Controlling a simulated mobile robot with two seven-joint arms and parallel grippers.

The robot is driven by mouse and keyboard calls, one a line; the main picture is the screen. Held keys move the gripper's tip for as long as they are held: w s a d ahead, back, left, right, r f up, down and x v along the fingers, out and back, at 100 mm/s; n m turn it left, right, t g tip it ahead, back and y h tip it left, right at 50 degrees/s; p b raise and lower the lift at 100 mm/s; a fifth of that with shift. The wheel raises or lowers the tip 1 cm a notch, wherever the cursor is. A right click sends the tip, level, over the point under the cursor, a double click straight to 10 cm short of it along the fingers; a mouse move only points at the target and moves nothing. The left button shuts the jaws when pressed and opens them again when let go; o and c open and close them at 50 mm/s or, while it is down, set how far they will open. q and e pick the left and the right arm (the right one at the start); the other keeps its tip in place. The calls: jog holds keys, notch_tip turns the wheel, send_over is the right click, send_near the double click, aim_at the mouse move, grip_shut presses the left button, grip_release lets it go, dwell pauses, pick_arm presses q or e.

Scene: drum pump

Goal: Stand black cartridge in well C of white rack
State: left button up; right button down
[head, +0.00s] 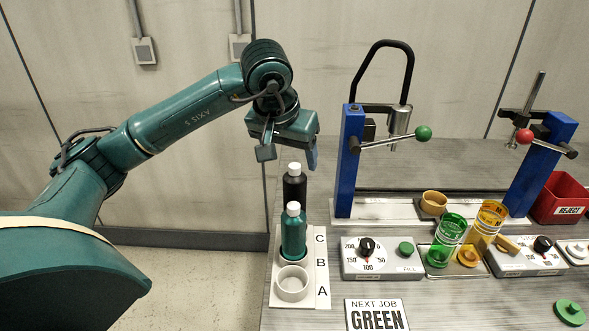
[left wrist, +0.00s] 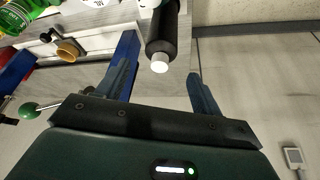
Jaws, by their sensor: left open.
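The black cartridge (head: 294,188) with a white cap stands upright at the C end of the white rack (head: 322,272). Its base is hidden behind the teal cartridge (head: 293,235), which stands at B. The well at A (head: 291,292) is an empty white ring. My left gripper (head: 288,156) is open just above the black cartridge, apart from it. In the left wrist view the black cartridge (left wrist: 163,32) lies beyond and between the open fingers of the left gripper (left wrist: 161,88), with nothing held. My right gripper is not in view.
A blue press post (head: 348,165) with a green-knobbed lever stands right of the rack. A dial box (head: 381,262), a green cup (head: 441,250), an orange cup (head: 483,235) and a red reject bin (head: 562,198) are further right. A NEXT JOB GREEN sign (head: 377,314) lies in front.

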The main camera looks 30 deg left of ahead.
pick_arm(q)
jog(key=v, duration=0.5)
jog(key=shift+r, duration=0.15)
dwell(0.3)
